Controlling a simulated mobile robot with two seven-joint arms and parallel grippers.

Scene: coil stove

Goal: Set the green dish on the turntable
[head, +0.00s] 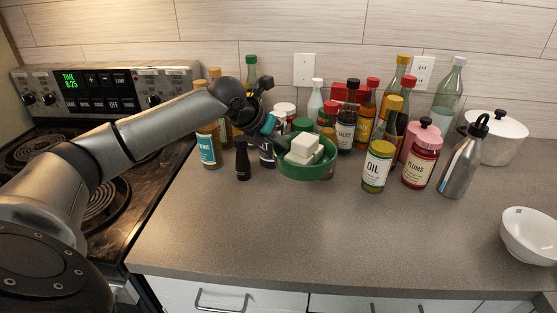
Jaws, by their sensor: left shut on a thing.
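The green dish (309,171) is a round bowl with white blocks (304,149) in it. It is in the middle of the head view, in front of a cluster of bottles and jars. My left gripper (278,144) reaches in from the left and is shut on the dish's left rim. The dish looks roughly level and appears held above the counter, though the gap is hard to judge. I cannot make out the turntable; bottles, jars and the dish crowd the area where it might be. My right gripper is not in view.
An oil jar (376,167), a plums jar (421,164) and a metal flask (463,162) stand right of the dish. A dark slim bottle (243,161) stands left. A white bowl (530,236) sits far right. The front counter (320,235) is clear. A coil stove (98,205) is left.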

